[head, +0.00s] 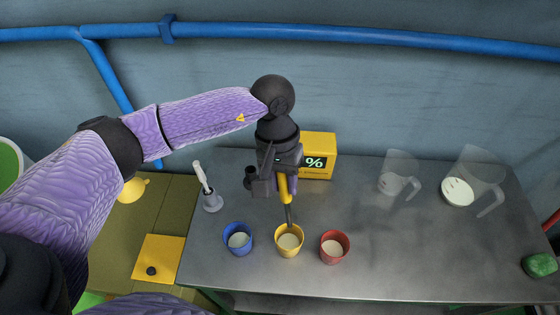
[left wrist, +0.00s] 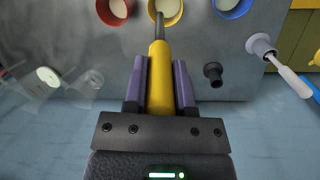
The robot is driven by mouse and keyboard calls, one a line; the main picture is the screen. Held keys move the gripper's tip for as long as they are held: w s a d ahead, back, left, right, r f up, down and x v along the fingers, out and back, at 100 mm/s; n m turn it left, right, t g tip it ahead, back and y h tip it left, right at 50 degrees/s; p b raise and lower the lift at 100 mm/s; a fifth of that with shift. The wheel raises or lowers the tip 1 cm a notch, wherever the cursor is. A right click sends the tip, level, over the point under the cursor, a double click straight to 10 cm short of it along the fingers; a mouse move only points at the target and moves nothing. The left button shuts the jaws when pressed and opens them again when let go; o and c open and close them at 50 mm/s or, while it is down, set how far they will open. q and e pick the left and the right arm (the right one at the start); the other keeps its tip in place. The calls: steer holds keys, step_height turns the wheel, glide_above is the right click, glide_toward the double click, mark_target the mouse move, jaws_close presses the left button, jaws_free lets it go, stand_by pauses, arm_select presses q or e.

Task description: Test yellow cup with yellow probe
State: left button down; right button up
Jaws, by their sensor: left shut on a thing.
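My left gripper (head: 286,187) is shut on the yellow probe (head: 284,190), which points down with its thin grey tip over the yellow cup (head: 289,251). The left wrist view shows the probe (left wrist: 159,85) between the purple fingers, its tip overlapping the yellow cup (left wrist: 152,14). The tip appears at the cup's opening; whether it touches the white contents I cannot tell. The yellow meter (head: 325,147) stands behind, its display partly hidden and showing a percent sign. My right gripper is not in view.
A blue cup (head: 238,250) stands left of the yellow cup and a red cup (head: 334,258) right of it. A white probe (head: 202,178) stands in a grey holder. An empty dark holder (left wrist: 213,75) is nearby. Clear jugs (head: 399,174) stand at right.

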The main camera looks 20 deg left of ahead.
arm_select(q)
steer(key=shift+w+d+f, duration=0.1)
steer(key=shift+d+f, duration=0.1)
steer(key=shift+f, duration=0.3)
steer(key=shift+a+f, duration=0.1)
steer(key=shift+f, duration=0.2)
steer(key=shift+s+f+b, duration=0.2)
steer(key=shift+f+b, duration=0.15)
steer(key=shift+f, duration=0.05)
step_height(320, 180, down, 9)
steer(key=b, duration=0.8)
steer(key=shift+f, duration=0.1)
steer(key=shift+f+b, duration=0.3)
steer(key=shift+b, duration=0.1)
steer(key=shift+r, duration=0.2)
stand_by(0.6)
